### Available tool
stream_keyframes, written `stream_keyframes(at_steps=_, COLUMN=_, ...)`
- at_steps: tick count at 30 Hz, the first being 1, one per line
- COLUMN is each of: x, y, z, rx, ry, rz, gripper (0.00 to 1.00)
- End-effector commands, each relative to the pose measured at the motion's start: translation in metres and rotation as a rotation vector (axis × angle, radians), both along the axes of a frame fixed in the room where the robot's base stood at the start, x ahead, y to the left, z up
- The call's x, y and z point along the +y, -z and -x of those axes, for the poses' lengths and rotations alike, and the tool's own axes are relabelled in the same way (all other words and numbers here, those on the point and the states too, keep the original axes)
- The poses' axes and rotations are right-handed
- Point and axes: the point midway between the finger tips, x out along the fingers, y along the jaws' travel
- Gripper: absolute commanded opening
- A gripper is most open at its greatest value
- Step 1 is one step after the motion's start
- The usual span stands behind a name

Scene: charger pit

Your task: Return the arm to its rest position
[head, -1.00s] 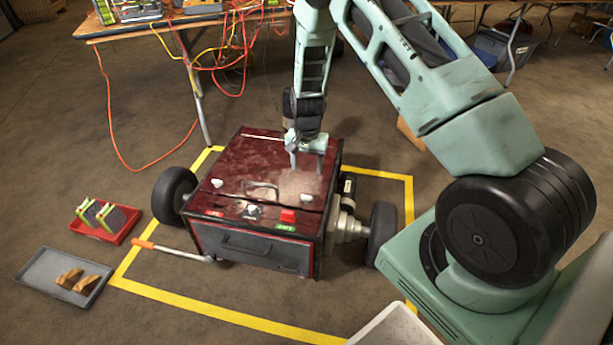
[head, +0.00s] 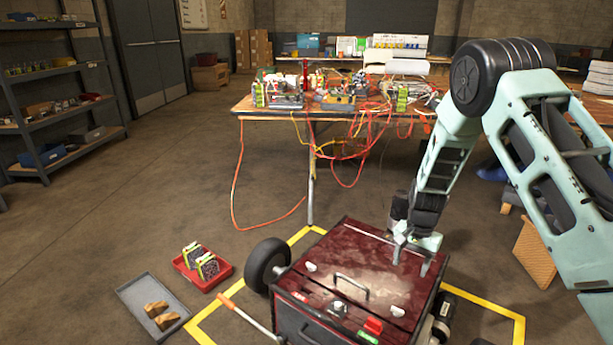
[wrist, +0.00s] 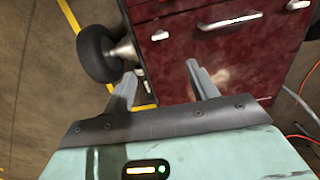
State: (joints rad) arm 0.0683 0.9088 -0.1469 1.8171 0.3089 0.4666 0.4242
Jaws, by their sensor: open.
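My gripper (head: 411,259) hangs from my pale green arm over the right part of the dark red lid of a wheeled box (head: 330,258). Its two grey fingers are apart with nothing between them. In the wrist view my gripper (wrist: 160,85) is open, with the red lid (wrist: 240,60) beyond the fingers and a black wheel (wrist: 97,52) at the upper left. I cannot tell how far the fingertips are above the lid. The lid is closed, with a metal handle (head: 352,286) near its front.
A red tray (head: 187,271) with green-edged boards and a grey tray (head: 140,297) with brown pieces lie on the floor at left. A cluttered workbench (head: 262,110) with hanging orange cables stands behind. A shelf (head: 60,80) stands far left. Yellow tape (head: 505,309) surrounds the box.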

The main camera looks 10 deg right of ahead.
Motion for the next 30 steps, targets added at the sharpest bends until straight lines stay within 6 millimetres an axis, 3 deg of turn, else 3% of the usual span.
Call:
stream_keyframes(at_steps=2, x=0.01, y=-0.007, z=0.0, rx=-0.005, ry=-0.022, rz=-0.008, gripper=0.58)
stream_keyframes(at_steps=5, x=0.041, y=-0.029, z=0.004, rx=-0.014, ry=-0.099, rz=-0.035, gripper=0.58)
stream_keyframes(at_steps=8, x=0.091, y=-0.065, z=0.018, rx=-0.028, ry=-0.239, rz=-0.073, gripper=0.58)
stream_keyframes(at_steps=12, x=0.167, y=-0.121, z=0.06, rx=-0.048, ry=-0.496, rz=-0.123, gripper=0.58)
stream_keyframes(at_steps=15, x=0.212, y=-0.157, z=0.104, rx=-0.058, ry=-0.7, rz=-0.144, gripper=0.58)
stream_keyframes(at_steps=18, x=0.245, y=-0.186, z=0.154, rx=-0.066, ry=-0.904, rz=-0.147, gripper=0.58)
stream_keyframes(at_steps=24, x=0.27, y=-0.218, z=0.236, rx=-0.076, ry=-1.222, rz=-0.115, gripper=0.58)
stream_keyframes(at_steps=30, x=0.27, y=-0.23, z=0.296, rx=-0.08, ry=-1.455, rz=-0.061, gripper=0.58)
